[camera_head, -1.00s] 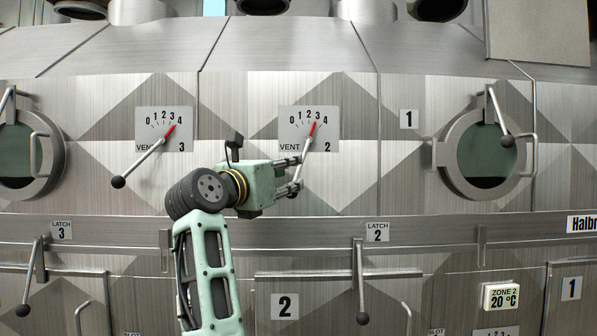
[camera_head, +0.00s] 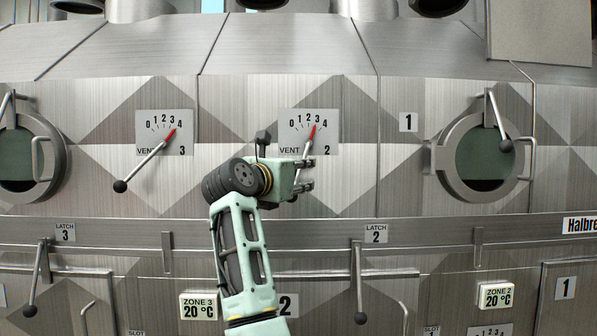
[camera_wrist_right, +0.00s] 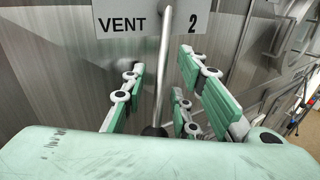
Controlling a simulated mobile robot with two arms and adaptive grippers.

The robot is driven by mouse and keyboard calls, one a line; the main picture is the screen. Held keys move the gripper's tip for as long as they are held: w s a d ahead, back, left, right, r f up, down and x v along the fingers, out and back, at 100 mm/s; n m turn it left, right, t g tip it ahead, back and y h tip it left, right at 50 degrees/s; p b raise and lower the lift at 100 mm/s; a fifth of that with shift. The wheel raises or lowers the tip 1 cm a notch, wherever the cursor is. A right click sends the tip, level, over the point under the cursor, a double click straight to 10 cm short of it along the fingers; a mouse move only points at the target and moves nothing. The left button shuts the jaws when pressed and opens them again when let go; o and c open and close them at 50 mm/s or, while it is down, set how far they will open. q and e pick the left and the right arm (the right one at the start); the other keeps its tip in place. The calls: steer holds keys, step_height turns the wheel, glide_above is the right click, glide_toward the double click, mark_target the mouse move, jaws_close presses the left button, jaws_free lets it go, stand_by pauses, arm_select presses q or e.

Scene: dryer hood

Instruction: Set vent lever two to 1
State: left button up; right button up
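Vent lever two (camera_head: 306,147) is a thin metal rod with a red tip on the dial plate marked VENT 2 (camera_head: 290,137). Its red tip points at about 3 on the 0 to 4 scale. My right gripper (camera_head: 308,175) is at the lower part of this lever, its hand hiding much of the rod in the head view. In the right wrist view, the lever (camera_wrist_right: 162,70) runs between the two green-padded fingers (camera_wrist_right: 163,78), with gaps on both sides. The fingers are open. The lever's dark knob (camera_wrist_right: 154,131) shows near the palm. My left gripper is not in view.
Vent lever three (camera_head: 145,166) hangs to the left, its red tip between 3 and 4. Latch lever two (camera_head: 359,280) is below right. A round porthole (camera_head: 486,160) with a handle protrudes at right.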

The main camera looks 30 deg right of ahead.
jaws_close()
stand_by(0.4)
